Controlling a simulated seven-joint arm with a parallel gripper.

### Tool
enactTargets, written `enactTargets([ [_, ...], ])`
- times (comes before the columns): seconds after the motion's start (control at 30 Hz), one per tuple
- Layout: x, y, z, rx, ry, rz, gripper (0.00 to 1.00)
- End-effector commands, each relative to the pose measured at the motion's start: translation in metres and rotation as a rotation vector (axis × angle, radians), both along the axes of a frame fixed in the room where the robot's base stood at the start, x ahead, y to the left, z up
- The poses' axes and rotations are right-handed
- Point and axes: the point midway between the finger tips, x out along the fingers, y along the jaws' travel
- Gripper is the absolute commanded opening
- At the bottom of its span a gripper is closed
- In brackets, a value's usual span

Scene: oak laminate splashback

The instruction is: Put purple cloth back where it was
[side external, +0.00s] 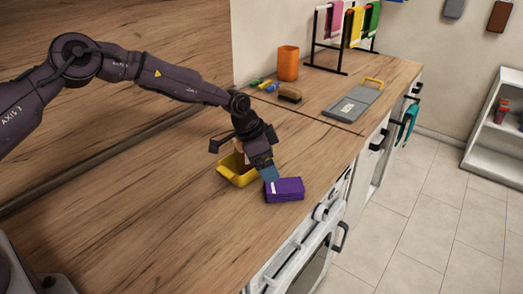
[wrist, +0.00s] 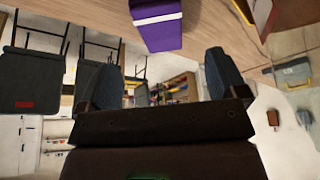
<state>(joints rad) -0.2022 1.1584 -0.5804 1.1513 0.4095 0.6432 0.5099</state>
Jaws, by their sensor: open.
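The purple cloth (side external: 285,189) lies as a folded block with a pale patch on the wooden counter, near its front edge. It also shows at the top of the wrist view (wrist: 158,30). My gripper (side external: 267,172) is low over the counter, just left of the cloth in the side view. In the wrist view my gripper (wrist: 163,72) has its fingers wide apart with nothing between them, and the cloth is beyond the tips. A rack (side external: 343,40) at the back carries pink, yellow and green cloths. I cannot tell which spot was the purple cloth's own.
A yellow container (side external: 232,173) stands close behind my gripper, partly hidden by it. An orange cup (side external: 288,63), a brush (side external: 290,93) and a grey board (side external: 352,102) with a yellow handle are farther back. A teal cloth (side external: 406,124) hangs at the counter front.

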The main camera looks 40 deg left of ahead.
Motion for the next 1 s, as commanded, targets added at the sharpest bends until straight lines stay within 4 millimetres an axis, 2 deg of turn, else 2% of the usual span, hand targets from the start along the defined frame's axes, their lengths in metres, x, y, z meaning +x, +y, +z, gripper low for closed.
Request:
enactTargets([
  [0.03, -0.002, 0.003, 0.01, 0.002, -0.003, 0.0, 0.91],
  [0.2, -0.009, 0.009, 0.03, 0.0, -0.001, 0.0, 0.91],
  [0.53, -0.011, 0.011, 0.037, 0.0, 0.001, 0.0, 0.91],
  [0.63, -0.014, 0.01, 0.047, 0.013, -0.003, -0.001, 0.91],
  [0.77, -0.031, 0.012, 0.084, 0.065, -0.012, 0.012, 0.91],
  [0.87, -0.056, 0.018, 0.126, 0.123, -0.019, 0.047, 0.91],
  [1.0, -0.101, 0.033, 0.179, 0.192, -0.031, 0.138, 0.91],
])
